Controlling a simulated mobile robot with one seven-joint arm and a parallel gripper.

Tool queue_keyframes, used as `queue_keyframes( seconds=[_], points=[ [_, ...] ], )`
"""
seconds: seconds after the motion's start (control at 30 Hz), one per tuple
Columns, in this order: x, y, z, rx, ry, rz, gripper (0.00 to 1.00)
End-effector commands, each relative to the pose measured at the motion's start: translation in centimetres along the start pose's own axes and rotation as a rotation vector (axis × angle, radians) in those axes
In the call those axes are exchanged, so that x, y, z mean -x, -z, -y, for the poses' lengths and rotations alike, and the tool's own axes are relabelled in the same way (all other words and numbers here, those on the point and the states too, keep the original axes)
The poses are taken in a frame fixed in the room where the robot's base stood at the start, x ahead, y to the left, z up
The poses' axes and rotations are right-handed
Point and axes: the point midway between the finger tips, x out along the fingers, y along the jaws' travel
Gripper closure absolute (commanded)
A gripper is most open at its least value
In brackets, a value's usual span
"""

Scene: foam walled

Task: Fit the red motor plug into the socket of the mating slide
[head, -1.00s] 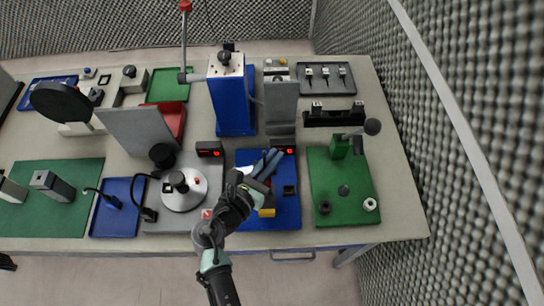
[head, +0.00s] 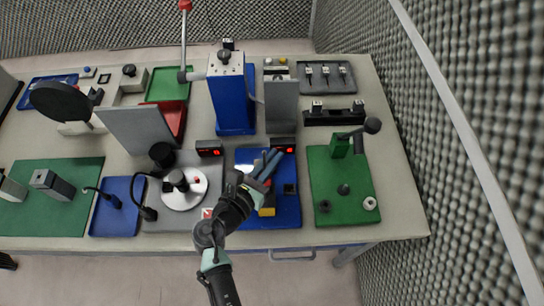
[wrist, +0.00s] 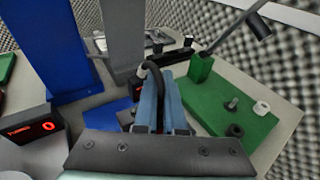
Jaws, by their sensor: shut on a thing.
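My gripper (head: 268,160) is over the blue mat (head: 287,214), its blue fingers pointing toward the back. In the wrist view my gripper (wrist: 163,84) is closed on a small dark part with a curved black cable (wrist: 155,68). Most of the held part is hidden between the fingers, and no red shows on it, so I cannot confirm it is the red motor plug. A yellow block (head: 267,211) with a red part stands beside the gripper. A small black block (head: 290,189) sits to the right on the mat. I cannot make out which part is the mating slide or its socket.
A red-digit display (head: 283,145) is close beyond the fingertips, with an upright grey panel (head: 282,106) behind it. A tall blue column (head: 231,103) stands back left. A white disc (head: 186,196) is to the left. The green mat (head: 333,182) at right holds several small parts.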

Motion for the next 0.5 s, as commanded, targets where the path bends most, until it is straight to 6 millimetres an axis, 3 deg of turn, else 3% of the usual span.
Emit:
queue_keyframes(
  seconds=[0.5],
  points=[
    [-0.3, 1.4, 0.0, -0.001, 0.000, 0.000, 1.00]
  ],
)
